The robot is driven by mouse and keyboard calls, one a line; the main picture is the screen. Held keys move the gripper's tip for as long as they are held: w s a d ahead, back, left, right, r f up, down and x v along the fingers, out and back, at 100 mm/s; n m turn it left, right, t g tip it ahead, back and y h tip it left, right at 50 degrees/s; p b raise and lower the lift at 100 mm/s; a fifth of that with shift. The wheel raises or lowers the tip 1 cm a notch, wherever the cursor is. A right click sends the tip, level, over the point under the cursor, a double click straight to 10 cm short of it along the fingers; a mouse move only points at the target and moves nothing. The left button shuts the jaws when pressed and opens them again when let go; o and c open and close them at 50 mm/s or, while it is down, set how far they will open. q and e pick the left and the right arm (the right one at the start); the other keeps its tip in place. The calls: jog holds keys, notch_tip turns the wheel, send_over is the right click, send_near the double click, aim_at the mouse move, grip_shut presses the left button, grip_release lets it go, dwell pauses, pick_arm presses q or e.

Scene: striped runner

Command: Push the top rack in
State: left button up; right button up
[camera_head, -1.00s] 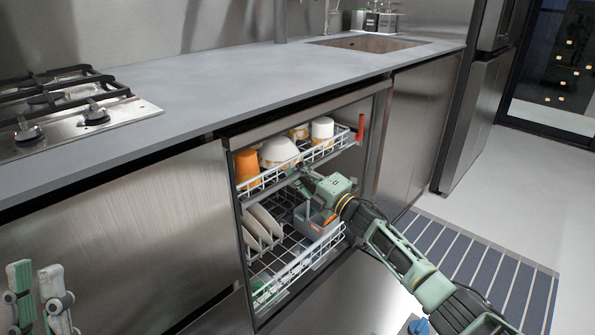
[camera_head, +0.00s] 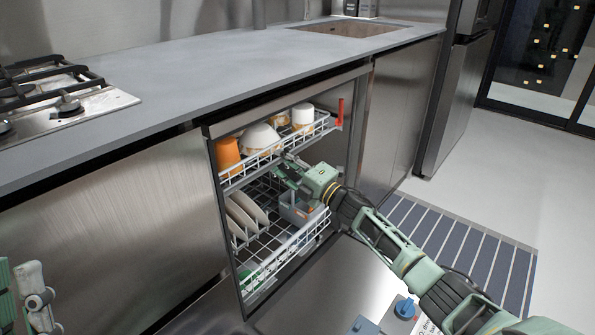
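The top rack (camera_head: 262,166) is a white wire rack inside the open dishwasher, under the counter. It holds an orange cup (camera_head: 228,153), a white bowl (camera_head: 261,137), a white cup (camera_head: 302,115) and a partly hidden orange-brown item. My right gripper (camera_head: 283,166) is just below and in front of the top rack's front wires, its fingers pointing left into the opening. I cannot tell whether it touches the rack or how far its fingers are apart. My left gripper (camera_head: 20,292) is at the lower left edge, partly cut off, fingers apart and empty.
The bottom rack (camera_head: 272,262) is below, with plates (camera_head: 243,213) and a grey basket (camera_head: 298,212). The lowered dishwasher door (camera_head: 325,275) lies beneath my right arm. The counter (camera_head: 215,80) is above, with a stove at left. A striped runner (camera_head: 455,240) is at right.

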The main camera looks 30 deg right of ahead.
jog(key=v, duration=1.1)
